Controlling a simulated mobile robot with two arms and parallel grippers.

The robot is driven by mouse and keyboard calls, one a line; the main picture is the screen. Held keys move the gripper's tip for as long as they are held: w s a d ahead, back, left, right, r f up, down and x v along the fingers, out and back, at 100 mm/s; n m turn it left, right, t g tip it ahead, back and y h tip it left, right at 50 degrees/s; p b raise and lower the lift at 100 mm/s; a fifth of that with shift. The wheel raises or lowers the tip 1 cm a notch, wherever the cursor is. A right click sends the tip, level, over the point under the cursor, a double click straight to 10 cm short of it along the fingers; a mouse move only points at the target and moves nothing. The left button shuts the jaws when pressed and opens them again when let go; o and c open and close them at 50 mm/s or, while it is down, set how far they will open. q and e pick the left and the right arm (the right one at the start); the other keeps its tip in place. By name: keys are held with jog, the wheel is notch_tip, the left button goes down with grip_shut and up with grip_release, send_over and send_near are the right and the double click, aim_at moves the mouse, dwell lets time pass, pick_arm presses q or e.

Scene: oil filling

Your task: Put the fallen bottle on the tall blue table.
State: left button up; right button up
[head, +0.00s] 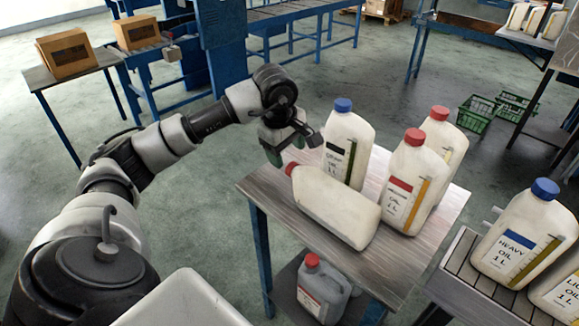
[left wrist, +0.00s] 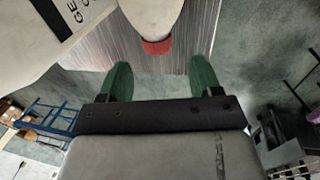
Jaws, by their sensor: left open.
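The fallen bottle (head: 337,206), white with a red cap, lies on its side on the grey-topped table with blue legs (head: 268,184). Its cap points left, towards my left gripper (head: 291,148). The left gripper is open and empty, just above and behind the cap. In the left wrist view the bottle's red cap (left wrist: 157,46) shows at the top, ahead of the gap between the green fingertips (left wrist: 162,64); no contact is visible. My right gripper is not in view.
A blue-capped bottle (head: 348,142) and red-capped bottles (head: 411,185) (head: 447,139) stand upright close behind and beside the fallen one. A grey container (head: 322,290) sits on the lower shelf. A slatted surface at right holds a Heavy Oil bottle (head: 522,236).

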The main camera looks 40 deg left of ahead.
pick_arm(q)
jog(key=r, duration=0.3)
jog(key=s+r, duration=0.1)
jog(key=r, duration=0.1)
jog(key=shift+r+b, duration=0.25)
jog(key=shift+b, duration=0.05)
